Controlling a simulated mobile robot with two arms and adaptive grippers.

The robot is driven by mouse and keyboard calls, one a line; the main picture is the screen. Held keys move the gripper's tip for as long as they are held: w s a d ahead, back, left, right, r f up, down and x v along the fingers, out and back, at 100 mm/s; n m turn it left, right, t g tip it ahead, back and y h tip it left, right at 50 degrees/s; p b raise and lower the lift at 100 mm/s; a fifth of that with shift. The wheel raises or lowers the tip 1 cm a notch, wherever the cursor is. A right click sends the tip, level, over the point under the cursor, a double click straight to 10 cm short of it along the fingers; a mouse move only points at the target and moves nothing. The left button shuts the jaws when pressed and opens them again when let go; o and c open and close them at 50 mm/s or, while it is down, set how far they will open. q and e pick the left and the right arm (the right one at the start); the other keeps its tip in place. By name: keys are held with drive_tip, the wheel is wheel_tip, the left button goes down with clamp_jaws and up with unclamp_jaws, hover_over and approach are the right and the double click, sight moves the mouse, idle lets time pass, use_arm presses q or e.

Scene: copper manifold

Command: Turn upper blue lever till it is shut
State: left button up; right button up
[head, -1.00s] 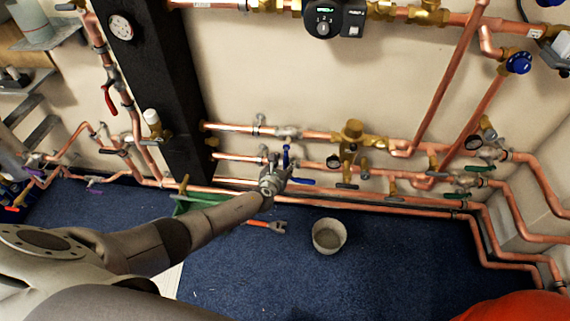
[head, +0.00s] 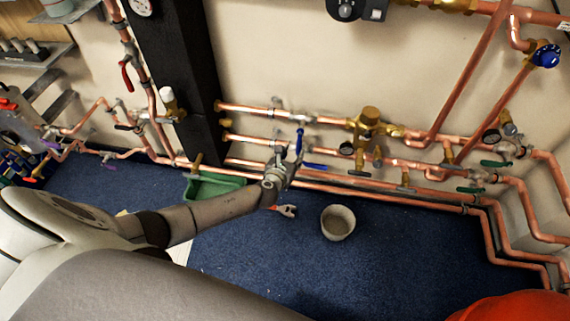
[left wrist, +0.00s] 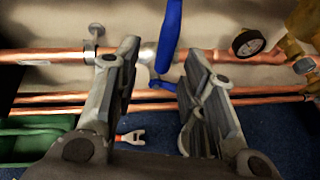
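In the left wrist view the lever (left wrist: 168,35) reaches down from the top edge between the finger lines. My left gripper (head: 286,160) is just below and left of it in the head view. Its two fingers are apart in the left wrist view (left wrist: 162,52), with nothing gripped. Whether a finger touches the lever I cannot tell. A lower blue lever (head: 316,166) lies roughly along the lower pipe. My right gripper is not in view.
A pressure gauge (left wrist: 248,42) and brass fittings (head: 368,122) sit right of the levers. A black column (head: 178,70) stands left. A green tray (head: 215,187), red-handled wrench (head: 285,210) and pot (head: 337,222) are on the blue floor. A red-orange object (head: 515,305) fills the lower right corner.

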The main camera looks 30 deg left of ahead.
use_arm(q)
drive_tip(key=v, duration=0.6)
idle(0.6)
drive_tip(key=s+d+f+n+g, duration=0.2)
drive_tip(key=s+f+n+g, duration=0.7)
drive_tip(key=s+f+n, duration=1.4)
drive_tip(key=s+d+f+n+g+h, duration=0.2)
drive_tip(key=s+d+n+g, duration=0.15)
drive_tip(key=s+n, duration=0.75)
drive_tip(key=s+a+r+p, duration=0.1)
drive_tip(key=s+r+p, duration=0.1)
drive_tip(key=s+p, duration=0.4)
drive_tip(key=s+a+r+m+p, duration=0.1)
drive_tip(key=s+r+p, duration=0.1)
drive_tip(key=s+p, duration=0.5)
drive_tip(key=shift+s+a+r+y+p, duration=0.2)
drive_tip(key=shift+s+a+y+p, duration=0.15)
drive_tip(key=shift+p, duration=0.35)
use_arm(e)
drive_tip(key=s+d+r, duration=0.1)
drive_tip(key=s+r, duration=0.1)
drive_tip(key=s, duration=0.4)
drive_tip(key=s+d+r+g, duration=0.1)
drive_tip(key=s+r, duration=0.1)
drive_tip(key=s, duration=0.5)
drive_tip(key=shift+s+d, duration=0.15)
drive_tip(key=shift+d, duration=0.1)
